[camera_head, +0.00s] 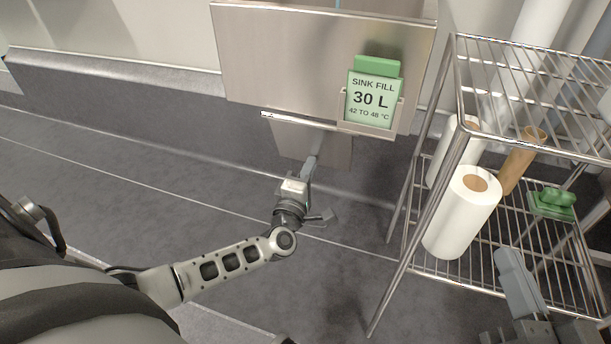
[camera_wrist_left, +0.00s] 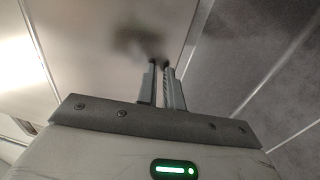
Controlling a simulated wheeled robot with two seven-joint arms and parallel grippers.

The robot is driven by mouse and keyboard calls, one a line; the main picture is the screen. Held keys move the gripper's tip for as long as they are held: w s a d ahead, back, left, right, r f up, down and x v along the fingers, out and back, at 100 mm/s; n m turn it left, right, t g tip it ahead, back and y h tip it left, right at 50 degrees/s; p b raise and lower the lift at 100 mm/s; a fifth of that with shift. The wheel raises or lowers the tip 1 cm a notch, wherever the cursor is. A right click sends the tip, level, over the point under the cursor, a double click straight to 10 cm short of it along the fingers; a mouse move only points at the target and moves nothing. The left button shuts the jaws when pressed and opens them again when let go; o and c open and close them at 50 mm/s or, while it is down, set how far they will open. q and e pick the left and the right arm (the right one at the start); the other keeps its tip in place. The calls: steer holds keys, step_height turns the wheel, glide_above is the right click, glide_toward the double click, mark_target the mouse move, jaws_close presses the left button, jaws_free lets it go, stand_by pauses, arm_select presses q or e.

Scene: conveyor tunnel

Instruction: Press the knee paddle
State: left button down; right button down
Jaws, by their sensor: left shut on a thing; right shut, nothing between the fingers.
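A steel plate, which looks like the knee paddle (camera_head: 335,157), hangs low under the large steel front panel in the head view. My left gripper (camera_head: 314,150) reaches up in front of this plate, with its fingertips at or very close to it; contact cannot be told. In the left wrist view the two fingers (camera_wrist_left: 161,80) are close together, with a dark blurred patch on the plate beyond their tips. What is between them cannot be made out. My right gripper (camera_head: 511,258) is shut and empty at the lower right, in front of the wire rack.
A green sign (camera_head: 371,100) reading "SINK FILL 30 L" sits on the steel front panel (camera_head: 300,40). A wire rack (camera_head: 450,165) with paper rolls (camera_head: 463,215) and a green scrubber (camera_head: 552,205) stands at the right. The grey floor left of the plate is clear.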

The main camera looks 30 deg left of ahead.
arm_select(q)
steer(key=shift+w+a+r, duration=0.2)
steer(key=shift+w+a, duration=0.05)
steer(key=shift+w, duration=0.05)
stand_by(0.4)
